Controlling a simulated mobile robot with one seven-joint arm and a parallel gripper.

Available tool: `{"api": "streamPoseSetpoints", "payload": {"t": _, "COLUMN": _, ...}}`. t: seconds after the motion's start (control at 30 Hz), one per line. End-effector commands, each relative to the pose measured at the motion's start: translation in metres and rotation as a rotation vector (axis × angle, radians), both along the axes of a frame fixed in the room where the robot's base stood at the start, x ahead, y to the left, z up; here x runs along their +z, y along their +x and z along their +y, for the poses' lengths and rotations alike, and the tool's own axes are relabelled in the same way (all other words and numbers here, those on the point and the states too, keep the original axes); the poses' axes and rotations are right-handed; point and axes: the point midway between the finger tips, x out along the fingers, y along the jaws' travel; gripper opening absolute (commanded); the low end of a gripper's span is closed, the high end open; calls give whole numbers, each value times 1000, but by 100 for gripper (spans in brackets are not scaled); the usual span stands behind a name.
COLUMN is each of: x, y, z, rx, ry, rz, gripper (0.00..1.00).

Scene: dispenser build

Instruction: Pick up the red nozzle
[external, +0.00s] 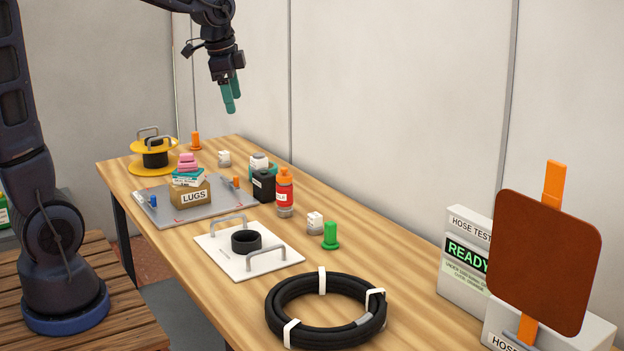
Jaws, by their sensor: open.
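My gripper (231,97), with teal fingers, hangs high above the far part of the wooden table, pointing down. It is open, and I see nothing between its fingers. No nozzle reads as clearly red. A small orange nozzle-like piece (195,141) stands upright at the table's far end, below and left of my gripper. A similar green piece (330,237) stands near the middle. A red bottle (285,193) with an orange top stands between them, on the right side. The red-brown panel (545,262) at the right hides part of the table behind it.
A LUGS box (194,197) stacked with small items sits on a grey tray (166,215). A yellow spool base (140,168), a white plate (222,262) with handles and a coiled black hose (275,308) occupy the table. Hose-test boxes (462,288) stand right.

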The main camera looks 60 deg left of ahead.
Motion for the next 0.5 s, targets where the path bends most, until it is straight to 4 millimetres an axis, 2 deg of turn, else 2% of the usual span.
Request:
{"api": "streamPoseSetpoints", "payload": {"t": 0.1, "x": -14, "y": 32, "z": 15, "rx": -75, "ry": 16, "rz": 31, "gripper": 69}}
{"api": "streamPoseSetpoints", "payload": {"t": 0.27, "x": -35, "y": 73, "z": 36, "rx": -185, "ry": 34, "rz": 67, "gripper": 69}}
{"api": "streamPoseSetpoints", "payload": {"t": 0.5, "x": -77, "y": 130, "z": 70, "rx": -349, "ry": 53, "rz": 118, "gripper": 69}}
